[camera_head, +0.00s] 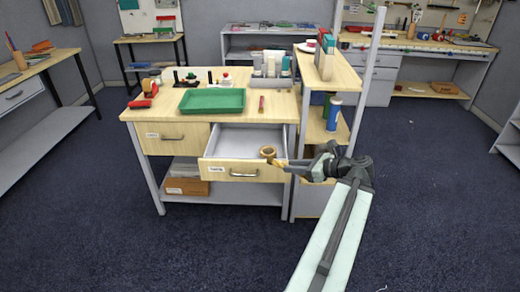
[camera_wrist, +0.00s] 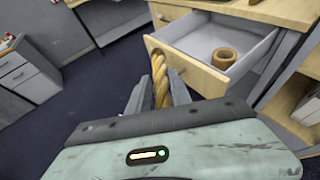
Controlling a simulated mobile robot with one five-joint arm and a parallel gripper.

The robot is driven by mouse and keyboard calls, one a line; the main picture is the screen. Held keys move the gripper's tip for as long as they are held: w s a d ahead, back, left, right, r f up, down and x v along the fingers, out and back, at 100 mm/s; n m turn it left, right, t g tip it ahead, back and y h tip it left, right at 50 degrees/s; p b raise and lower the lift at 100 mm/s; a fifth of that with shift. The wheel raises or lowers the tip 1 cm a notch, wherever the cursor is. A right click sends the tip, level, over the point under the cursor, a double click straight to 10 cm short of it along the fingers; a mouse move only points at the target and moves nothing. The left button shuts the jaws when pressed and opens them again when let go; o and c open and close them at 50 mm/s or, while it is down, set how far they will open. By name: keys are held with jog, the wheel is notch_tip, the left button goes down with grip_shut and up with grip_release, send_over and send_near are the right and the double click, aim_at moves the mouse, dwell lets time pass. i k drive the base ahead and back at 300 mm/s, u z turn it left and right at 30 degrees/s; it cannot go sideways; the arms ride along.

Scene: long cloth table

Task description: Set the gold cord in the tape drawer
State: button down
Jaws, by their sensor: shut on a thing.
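The gold cord (camera_wrist: 158,72) is a twisted rope piece standing between the two dark fingers of my gripper (camera_wrist: 156,88) in the wrist view. In the head view my gripper (camera_head: 292,166) is at the front right of the open drawer (camera_head: 238,139), with part of the cord (camera_head: 279,162) at its tip. The drawer has a pale wood front with a handle and a small label, too small to read surely. It also shows in the wrist view (camera_wrist: 197,42). A brown ring-shaped roll (camera_wrist: 223,58) lies inside it, near the front.
A shut drawer (camera_head: 172,138) is left of the open one. The tabletop holds a green tray (camera_head: 212,101), a red tool (camera_head: 150,88) and a grey holder (camera_head: 271,81). A shelf unit (camera_head: 328,75) with bottles stands close at the right. The floor in front is clear.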

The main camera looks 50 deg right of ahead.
aim_at(239, 156)
jog(key=z, duration=0.3)
jog(key=i, duration=1)
